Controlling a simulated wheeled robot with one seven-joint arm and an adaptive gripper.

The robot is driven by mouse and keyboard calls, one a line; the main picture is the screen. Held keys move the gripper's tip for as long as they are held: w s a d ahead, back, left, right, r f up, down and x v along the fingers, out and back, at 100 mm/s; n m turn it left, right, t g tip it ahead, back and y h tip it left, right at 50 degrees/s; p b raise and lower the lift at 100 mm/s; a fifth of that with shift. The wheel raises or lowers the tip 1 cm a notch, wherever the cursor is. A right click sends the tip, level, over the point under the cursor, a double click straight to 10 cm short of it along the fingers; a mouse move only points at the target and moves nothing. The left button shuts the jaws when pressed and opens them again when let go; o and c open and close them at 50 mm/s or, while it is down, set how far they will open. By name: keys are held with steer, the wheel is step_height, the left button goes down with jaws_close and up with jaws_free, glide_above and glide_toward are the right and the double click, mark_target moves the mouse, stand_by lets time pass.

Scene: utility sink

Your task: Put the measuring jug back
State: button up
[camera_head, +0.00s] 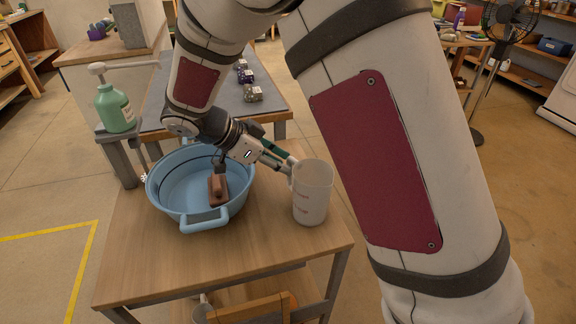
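The measuring jug (313,200) is pale and translucent with reddish markings. It appears to stand upright on the wooden table, right of the blue basin. My gripper (287,169) reaches in from the upper left, with its fingertips at the jug's upper left side, by the handle. The fingertips are small and partly hidden there, so I cannot tell whether they are closed on the handle or only beside it.
The blue two-handled basin (191,217) stands on the wooden table (262,250) with a brown block-like object (217,190) in it. A green pump bottle (114,108) stands at left. Small boxes (252,94) lie on the grey surface behind. The table's front is clear.

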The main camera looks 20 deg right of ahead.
steer(key=w+v, duration=0.1)
steer(key=v, duration=0.7)
steer(key=s+d+r+n+g+y, duration=0.1)
steer(key=s+d+r+n+y, duration=0.1)
steer(key=s+d+r+n, duration=0.45)
steer(key=s+d+r+n+y, duration=0.15)
steer(key=s+d, duration=0.25)
steer(key=s, duration=0.6)
steer(key=s+f+n+t+y, duration=0.1)
steer(key=s+n+y, duration=0.4)
steer(key=s, duration=1.1)
steer(key=n, duration=0.3)
steer(key=shift+s+d+f+n+t+y, duration=0.2)
steer(key=shift+d+n+t+y, duration=0.1)
steer(key=shift+n+t+y, duration=0.1)
step_height(320, 180, up, 13)
steer(key=t+p, duration=0.2)
steer(key=p, duration=1)
steer(key=shift+d+r, duration=0.2)
steer(key=shift+w, duration=0.1)
